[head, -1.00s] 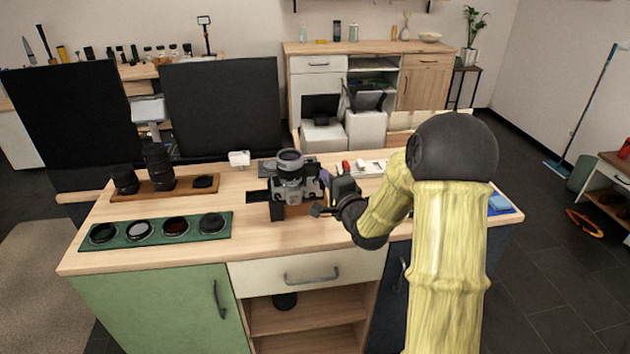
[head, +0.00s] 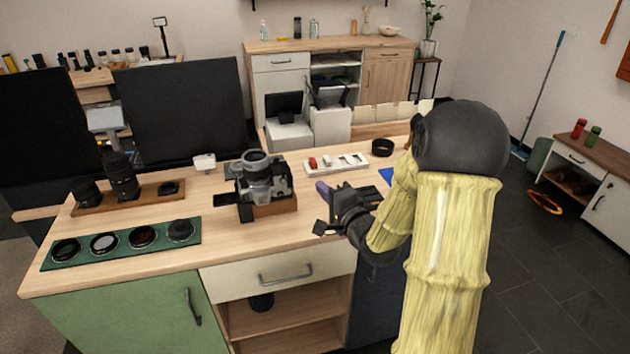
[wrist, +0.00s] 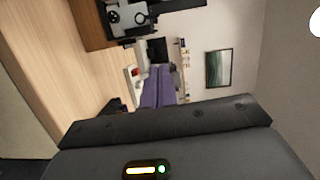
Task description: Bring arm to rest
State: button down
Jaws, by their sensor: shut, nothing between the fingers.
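My gripper (head: 322,229) is at the front right of the wooden counter (head: 225,236), in front of and to the right of the camera (head: 265,182). The camera sits on a small brown wooden stand (head: 275,207), with a gap between it and my gripper. My gripper is shut and holds nothing. My yellow arm with its dark joint comes in from the right and hides part of the counter's right end. In the wrist view the camera (wrist: 128,17) shows at the top and the counter (wrist: 55,75) on the left.
Lenses (head: 122,178) stand on a wooden tray at the left, and a green mat (head: 122,243) holds several round filters. A white tray (head: 337,162) with small items and a black ring (head: 382,147) lie behind my gripper. Open counter lies at the front.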

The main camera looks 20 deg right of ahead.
jog(key=v, duration=0.2)
jog(key=shift+s+d, duration=0.25)
jog(key=shift+s, duration=0.05)
jog(key=shift+w, duration=0.1)
jog(key=s+a+f+n+g+h, duration=0.2)
jog(key=s+a+f+n+g, duration=0.15)
jog(key=s+n+g, duration=0.5)
jog(key=s+a+f+n+g+h, duration=0.25)
jog(key=s+f+n+g, duration=0.3)
jog(key=s, duration=0.55)
notch_tip(320, 180, up, 17)
jog(key=p, duration=1.6)
jog(key=shift+s+a+f+n+g, duration=0.15)
jog(key=shift+s+a+n+g, duration=0.15)
jog(key=shift+a, duration=0.05)
